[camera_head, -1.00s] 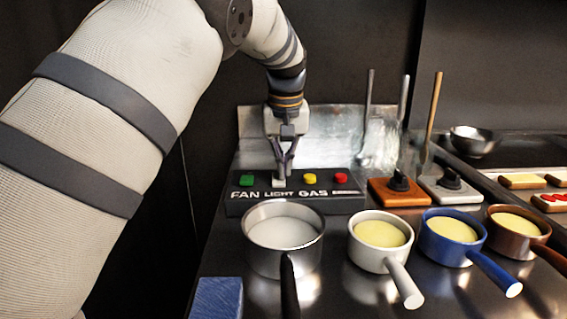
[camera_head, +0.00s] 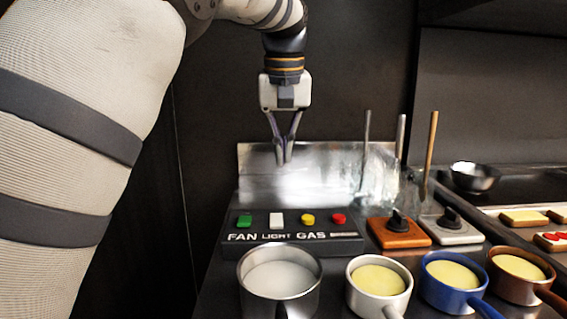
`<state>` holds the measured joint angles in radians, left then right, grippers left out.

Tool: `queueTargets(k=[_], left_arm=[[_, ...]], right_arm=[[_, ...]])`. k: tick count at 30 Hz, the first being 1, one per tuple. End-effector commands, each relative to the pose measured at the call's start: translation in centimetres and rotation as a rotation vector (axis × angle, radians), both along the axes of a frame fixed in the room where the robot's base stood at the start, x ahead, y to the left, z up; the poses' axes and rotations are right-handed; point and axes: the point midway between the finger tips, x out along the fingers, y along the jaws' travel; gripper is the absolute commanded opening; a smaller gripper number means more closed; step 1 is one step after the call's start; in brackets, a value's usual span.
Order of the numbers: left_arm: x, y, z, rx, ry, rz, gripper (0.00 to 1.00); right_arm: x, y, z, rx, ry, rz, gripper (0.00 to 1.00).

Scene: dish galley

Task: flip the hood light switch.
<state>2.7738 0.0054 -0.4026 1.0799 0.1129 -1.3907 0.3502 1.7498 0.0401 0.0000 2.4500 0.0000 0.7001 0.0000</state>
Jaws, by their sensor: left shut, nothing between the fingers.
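The switch panel (camera_head: 291,243) is a dark box on the steel counter with raised labels FAN, LIGHT and GAS. The white switch (camera_head: 276,221) stands above the LIGHT label, between a green switch (camera_head: 244,221) and a yellow button (camera_head: 308,219). A red button (camera_head: 339,218) is at the right. My left gripper (camera_head: 284,160) points down above and behind the white switch, clear of it. Its fingers are shut with nothing between them. The white switch is in full view. My right gripper is not in view.
A steel pot (camera_head: 279,283) stands in front of the panel. White (camera_head: 379,280), blue (camera_head: 451,275) and brown (camera_head: 519,274) pans stand to its right. Orange (camera_head: 398,233) and grey (camera_head: 450,230) knob bases are right of the panel. Upright handles rise behind them.

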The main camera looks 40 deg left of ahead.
Motion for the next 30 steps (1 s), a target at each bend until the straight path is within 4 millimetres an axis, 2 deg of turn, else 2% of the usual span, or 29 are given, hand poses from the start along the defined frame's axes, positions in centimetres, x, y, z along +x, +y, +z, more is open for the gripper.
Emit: queueTargets(k=[9, 17, 24, 27, 30], left_arm=[[0.0, 0.0, 0.0, 0.011, -0.004, -0.002, 0.0], [0.2, 1.3, 0.7, 0.088, -0.1, 0.002, 0.0], [0.2, 1.3, 0.8, 0.087, -0.103, 0.001, 0.0], [0.4, 1.4, 0.2, 0.086, -0.101, 0.001, 0.0], [0.7, 1.7, -1.3, 0.084, -0.099, 0.002, 0.0]], right_arm=[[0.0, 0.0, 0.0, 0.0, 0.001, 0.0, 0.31], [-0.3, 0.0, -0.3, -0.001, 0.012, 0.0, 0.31], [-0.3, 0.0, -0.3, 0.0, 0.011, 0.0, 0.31], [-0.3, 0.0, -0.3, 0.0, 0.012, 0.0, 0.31], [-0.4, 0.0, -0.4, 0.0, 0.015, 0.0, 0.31]])
